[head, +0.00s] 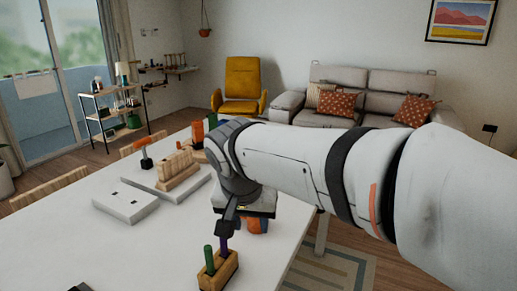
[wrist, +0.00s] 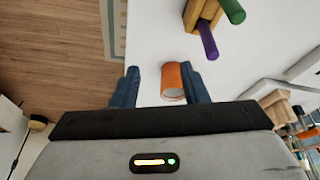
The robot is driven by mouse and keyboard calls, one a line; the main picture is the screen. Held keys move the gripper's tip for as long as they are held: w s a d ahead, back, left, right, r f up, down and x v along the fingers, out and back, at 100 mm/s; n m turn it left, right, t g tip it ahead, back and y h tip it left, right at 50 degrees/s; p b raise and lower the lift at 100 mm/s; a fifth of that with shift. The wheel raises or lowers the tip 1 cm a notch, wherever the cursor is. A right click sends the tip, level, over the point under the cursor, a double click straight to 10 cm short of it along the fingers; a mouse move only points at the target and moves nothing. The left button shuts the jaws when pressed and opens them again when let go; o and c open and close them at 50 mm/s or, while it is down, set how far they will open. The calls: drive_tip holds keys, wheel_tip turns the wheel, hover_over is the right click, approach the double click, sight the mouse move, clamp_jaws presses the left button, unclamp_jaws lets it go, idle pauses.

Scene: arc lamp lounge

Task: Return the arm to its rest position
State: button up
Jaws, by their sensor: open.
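My arm (head: 290,160) reaches in from the right over the white table (head: 150,240). My gripper (head: 226,228) is low above the table's right part, behind the wooden peg block. In the wrist view my gripper (wrist: 160,70) has its two blue-grey fingers spread apart. In the head view the orange cylinder (head: 252,226) shows partly behind my gripper.
A wooden block (head: 220,272) holds a green peg (head: 209,259) and a purple peg (head: 224,246) close in front of my gripper. A white box (head: 126,203) and a wooden rack (head: 178,171) stand to the left. The table's front left is mostly clear.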

drive_tip(key=s+d+f+p, duration=0.1)
drive_tip(key=s+d+f, duration=0.1)
drive_tip(key=d, duration=0.4)
drive_tip(key=s+d+f+p, duration=0.1)
drive_tip(key=s+d+f, duration=0.1)
drive_tip(key=s+d, duration=0.3)
drive_tip(key=s+d+f+n+g+p, duration=0.1)
drive_tip(key=s+d+f, duration=0.1)
drive_tip(key=d, duration=0.7)
drive_tip(key=shift+s+f+y, duration=0.3)
drive_tip(key=shift+s+y, duration=0.1)
drive_tip(key=shift+s, duration=0.4)
